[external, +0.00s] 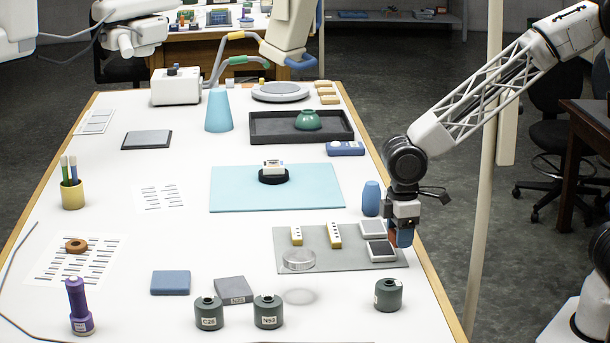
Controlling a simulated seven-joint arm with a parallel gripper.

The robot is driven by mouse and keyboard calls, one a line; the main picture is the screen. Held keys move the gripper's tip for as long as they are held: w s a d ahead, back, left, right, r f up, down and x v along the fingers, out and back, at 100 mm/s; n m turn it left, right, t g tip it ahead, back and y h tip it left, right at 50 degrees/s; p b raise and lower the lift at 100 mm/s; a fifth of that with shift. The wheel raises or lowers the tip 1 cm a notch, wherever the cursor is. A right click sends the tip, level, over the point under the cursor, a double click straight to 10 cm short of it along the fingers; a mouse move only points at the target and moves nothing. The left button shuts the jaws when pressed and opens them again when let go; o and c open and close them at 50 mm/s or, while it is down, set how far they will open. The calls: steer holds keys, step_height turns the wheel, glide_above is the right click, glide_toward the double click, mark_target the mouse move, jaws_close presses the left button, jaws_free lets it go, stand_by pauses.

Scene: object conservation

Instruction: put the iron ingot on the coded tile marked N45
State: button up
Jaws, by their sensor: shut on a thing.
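My gripper (401,236) points down at the right end of the grey mat. It is shut on a small blue and reddish-brown thing (405,238), mostly hidden by the fingers; I cannot tell whether it is the iron ingot. It is near the small dark white-rimmed tiles (380,251), but I cannot tell whether it touches anything below. A dark grey block or tile (231,287) with a label on its front edge lies at the front; its code is too small to read surely. A plain blue block (171,283) lies left of it. I cannot make out N45 anywhere.
Dark green canisters (268,312) stand along the front, two labelled C26 and N53. A blue cylinder (371,198) stands close behind my gripper. A clear round dish (299,260) and yellow bars (334,236) are on the grey mat (350,261). A light blue mat (235,195) lies mid-table.

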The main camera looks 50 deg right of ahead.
steer(key=shift+m, duration=0.3)
steer(key=w+d, duration=0.1)
steer(key=w, duration=0.3)
steer(key=w+d+r, duration=0.1)
steer(key=w, duration=0.3)
steer(key=w+d+r, duration=0.1)
steer(key=w, duration=0.3)
steer(key=w+d+r, duration=0.1)
steer(key=w+d, duration=0.8)
steer(key=w, duration=0.4)
steer(key=w+d+r+m, duration=0.1)
steer(key=w+d+r, duration=0.1)
steer(key=w+d, duration=0.8)
steer(key=w, duration=0.4)
steer(key=shift+w+d+r, duration=0.2)
steer(key=shift+w+d, duration=0.05)
steer(key=shift+d, duration=0.05)
glide_above(273, 163)
steer(key=shift+s+a+f, duration=0.1)
steer(key=shift+s+f, duration=0.05)
steer(key=shift+f, duration=0.6)
steer(key=shift+f, duration=0.1)
steer(key=shift+f, duration=1.65)
